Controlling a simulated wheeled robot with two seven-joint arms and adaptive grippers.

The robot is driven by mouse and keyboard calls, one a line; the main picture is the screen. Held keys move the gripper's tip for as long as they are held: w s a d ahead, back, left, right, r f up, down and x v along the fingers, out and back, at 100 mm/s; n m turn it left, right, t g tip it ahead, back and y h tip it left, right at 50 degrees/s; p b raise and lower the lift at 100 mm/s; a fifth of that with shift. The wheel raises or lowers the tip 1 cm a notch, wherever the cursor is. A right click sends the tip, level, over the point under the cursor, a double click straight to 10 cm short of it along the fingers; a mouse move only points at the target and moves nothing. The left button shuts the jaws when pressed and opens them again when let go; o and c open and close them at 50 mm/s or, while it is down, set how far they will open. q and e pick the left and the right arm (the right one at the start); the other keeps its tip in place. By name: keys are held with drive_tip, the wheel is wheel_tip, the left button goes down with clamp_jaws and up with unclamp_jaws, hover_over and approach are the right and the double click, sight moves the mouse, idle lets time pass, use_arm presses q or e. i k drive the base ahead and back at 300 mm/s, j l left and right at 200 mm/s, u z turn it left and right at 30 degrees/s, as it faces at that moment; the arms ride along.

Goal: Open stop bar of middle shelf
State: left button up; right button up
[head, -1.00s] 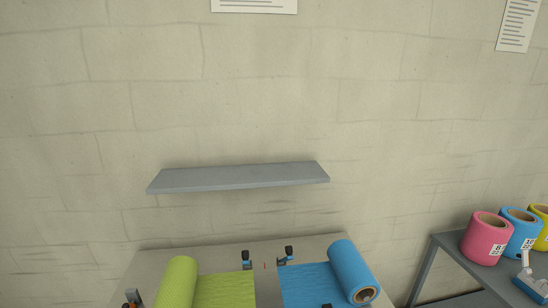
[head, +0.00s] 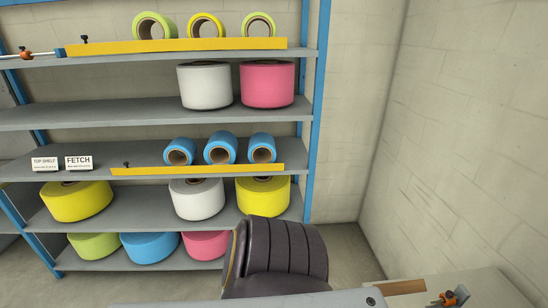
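The middle shelf (head: 60,180) of a blue-framed rack carries a long yellow stop bar (head: 200,170) along its front edge. The bar lies across the front of several blue rolls (head: 220,148), with a small dark knob (head: 126,165) near its left end. A similar yellow stop bar (head: 180,45) runs along the top shelf in front of green and yellow rolls (head: 206,25), with a dark knob at its left. Neither of my grippers shows in the head view.
A dark, ribbed rounded object (head: 280,255) stands in front of the rack at the lower middle. Signs reading "TOP SHELF" (head: 44,163) and "FETCH" (head: 78,162) stand on the middle shelf. Large rolls fill the other shelves. A bench (head: 490,290) is at the lower right, beside the wall.

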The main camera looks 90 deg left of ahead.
sight(276, 167)
drive_tip(key=u, duration=3.7)
